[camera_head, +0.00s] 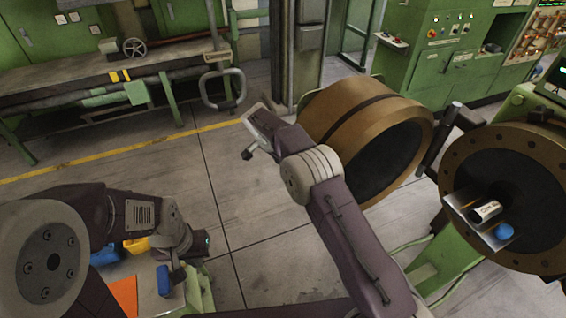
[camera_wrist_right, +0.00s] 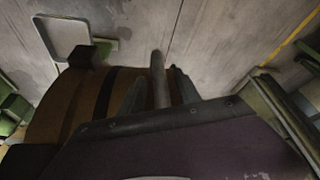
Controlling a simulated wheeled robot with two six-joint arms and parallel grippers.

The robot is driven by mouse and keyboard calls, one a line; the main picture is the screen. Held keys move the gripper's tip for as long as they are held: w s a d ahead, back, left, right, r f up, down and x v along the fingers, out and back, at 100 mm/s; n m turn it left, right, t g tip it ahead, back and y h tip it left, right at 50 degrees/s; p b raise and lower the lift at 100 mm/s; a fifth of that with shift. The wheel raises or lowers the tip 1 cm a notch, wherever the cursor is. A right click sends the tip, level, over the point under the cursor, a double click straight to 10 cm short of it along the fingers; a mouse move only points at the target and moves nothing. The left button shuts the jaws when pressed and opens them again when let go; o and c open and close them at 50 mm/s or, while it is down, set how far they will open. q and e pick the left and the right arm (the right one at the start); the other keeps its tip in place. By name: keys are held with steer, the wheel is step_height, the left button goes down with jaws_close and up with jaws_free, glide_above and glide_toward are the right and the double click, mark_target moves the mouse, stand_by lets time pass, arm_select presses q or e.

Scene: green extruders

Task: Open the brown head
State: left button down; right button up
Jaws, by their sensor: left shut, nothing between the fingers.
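The brown head (camera_head: 345,115) is a large cylinder with a dark band and a dark round mouth facing right. It stands swung away from the brown flange of the extruder (camera_head: 543,165), with a wide gap between them. In the right wrist view the brown head (camera_wrist_right: 55,110) shows on the left. My right gripper (camera_wrist_right: 157,98) has its fingers apart on either side of a grey bar (camera_wrist_right: 158,70) beside the head; contact is not clear. In the head view my right arm partly hides the head's near side. My left gripper (camera_head: 175,272) is shut and empty at lower left.
A metal plate on the extruder flange carries a dark labelled cylinder (camera_head: 486,212) and a blue object (camera_head: 504,231). A small table at lower left holds an orange sheet (camera_head: 123,296) and a yellow bin (camera_head: 136,245). A workbench (camera_head: 90,80) stands behind. The middle floor is clear.

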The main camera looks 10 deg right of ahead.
steer(key=v, duration=0.9)
steer(key=shift+b, duration=0.45)
